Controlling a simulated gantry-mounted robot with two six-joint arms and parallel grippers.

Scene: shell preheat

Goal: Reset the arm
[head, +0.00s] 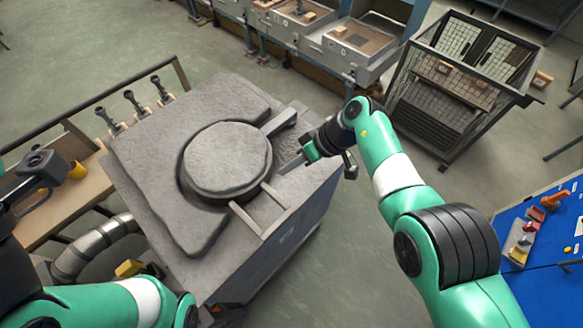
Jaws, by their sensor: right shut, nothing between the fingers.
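My right arm (400,180) comes in from the bottom right and bends at the elbow. Its right gripper (305,152) is shut and empty, over the right edge of the grey furnace-like block, near the metal bars there. Whether it touches the block cannot be told. My left arm (90,303) lies across the bottom left corner. A dark grey part (42,166) at the left edge seems to belong to the end of that arm; its fingers cannot be made out.
The grey block (140,160) carries a round lid (228,158). A wooden bench (60,205) with a yellow cup (77,170) stands left. A wire cage (455,85) stands at the upper right, a blue table (535,285) at the lower right. Floor between is clear.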

